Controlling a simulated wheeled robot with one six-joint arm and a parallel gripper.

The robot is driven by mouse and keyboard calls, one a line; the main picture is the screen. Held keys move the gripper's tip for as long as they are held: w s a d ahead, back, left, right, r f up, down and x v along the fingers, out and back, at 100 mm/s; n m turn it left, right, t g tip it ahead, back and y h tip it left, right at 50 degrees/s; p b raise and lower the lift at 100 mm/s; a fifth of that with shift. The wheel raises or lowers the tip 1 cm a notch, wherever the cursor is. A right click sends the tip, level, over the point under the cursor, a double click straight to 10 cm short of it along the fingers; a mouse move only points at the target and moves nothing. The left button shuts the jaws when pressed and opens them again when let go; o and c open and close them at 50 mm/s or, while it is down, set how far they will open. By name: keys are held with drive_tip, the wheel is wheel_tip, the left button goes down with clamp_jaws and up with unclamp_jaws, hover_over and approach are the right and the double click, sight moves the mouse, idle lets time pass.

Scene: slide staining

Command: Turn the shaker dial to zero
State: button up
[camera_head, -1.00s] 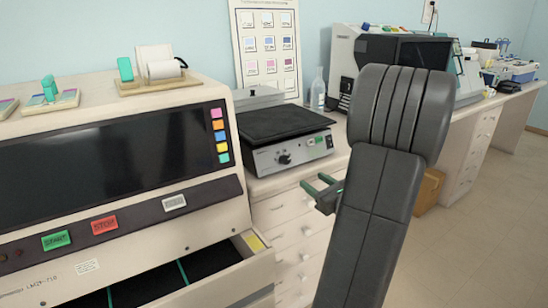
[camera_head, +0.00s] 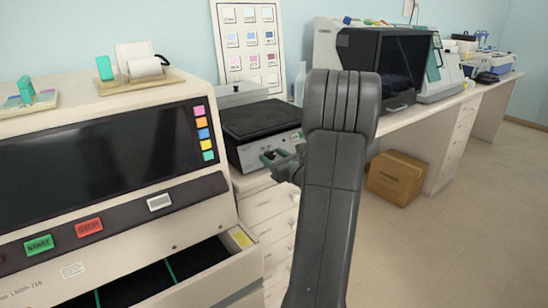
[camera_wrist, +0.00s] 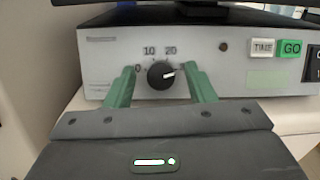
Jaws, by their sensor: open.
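The shaker (camera_head: 258,125) is a grey box with a black top platform, standing on the white counter right of the big staining machine. In the wrist view its front panel (camera_wrist: 215,65) shows a round black dial (camera_wrist: 161,74) with a white pointer mark. The pointer aims right, slightly upward. The printed marks 0, 10 and 20 run from left over the top; a further mark at right is mostly hidden by a finger. My gripper (camera_wrist: 158,88) is open, its green fingers one on each side of the dial with gaps visible. In the head view my gripper (camera_head: 275,157) is in front of the panel.
The panel also carries a TIME button (camera_wrist: 262,47), a green GO button (camera_wrist: 290,48) and a black switch (camera_wrist: 314,65) at right. The staining machine (camera_head: 115,190) with an open drawer stands close on the left. A cardboard box (camera_head: 397,178) sits on the floor.

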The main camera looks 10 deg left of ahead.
drive_tip(key=c, duration=1)
